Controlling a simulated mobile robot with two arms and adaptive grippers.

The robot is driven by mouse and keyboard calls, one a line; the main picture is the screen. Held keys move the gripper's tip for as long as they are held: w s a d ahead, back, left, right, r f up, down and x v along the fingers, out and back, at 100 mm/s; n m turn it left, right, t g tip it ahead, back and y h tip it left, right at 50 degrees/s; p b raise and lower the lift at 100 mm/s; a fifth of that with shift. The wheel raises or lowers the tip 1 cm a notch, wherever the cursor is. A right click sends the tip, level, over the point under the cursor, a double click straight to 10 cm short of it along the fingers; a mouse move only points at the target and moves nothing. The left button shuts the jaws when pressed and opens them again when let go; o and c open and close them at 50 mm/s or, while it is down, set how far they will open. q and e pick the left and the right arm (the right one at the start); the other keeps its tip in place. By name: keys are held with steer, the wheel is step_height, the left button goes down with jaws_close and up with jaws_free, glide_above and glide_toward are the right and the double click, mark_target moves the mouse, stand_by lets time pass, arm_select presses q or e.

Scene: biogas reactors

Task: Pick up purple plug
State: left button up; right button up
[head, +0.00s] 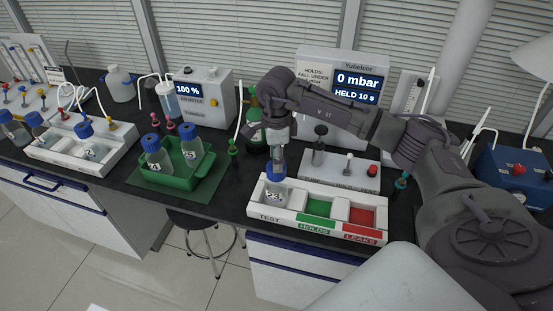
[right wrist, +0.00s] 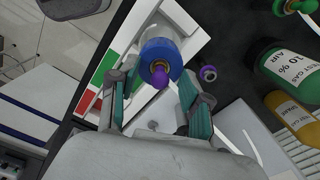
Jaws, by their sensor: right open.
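The purple plug (right wrist: 161,76) sits in the middle of the blue cap (right wrist: 160,55) of a bottle, seen from above in the right wrist view. In the head view this bottle, marked 23 (head: 275,193), stands upright in the TEST slot of the white tray (head: 257,226). The plug itself cannot be made out there. My right gripper (head: 279,146) points down just above the bottle. In the right wrist view its open fingers (right wrist: 158,97) with teal pads lie on either side of the plug, with nothing held between them. My left gripper is not in view.
The tray's green HOLDS slot (head: 320,208) and red LEAKS slot (head: 361,217) look empty. A pressure box (head: 357,82) reading 0 mbar stands behind. A green rack (head: 187,181) with two bottles is to the left. Gas bottles (right wrist: 283,75) stand close by in the wrist view.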

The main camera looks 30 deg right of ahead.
steer(key=shift+f, duration=0.1)
jaws_close()
stand_by(0.4)
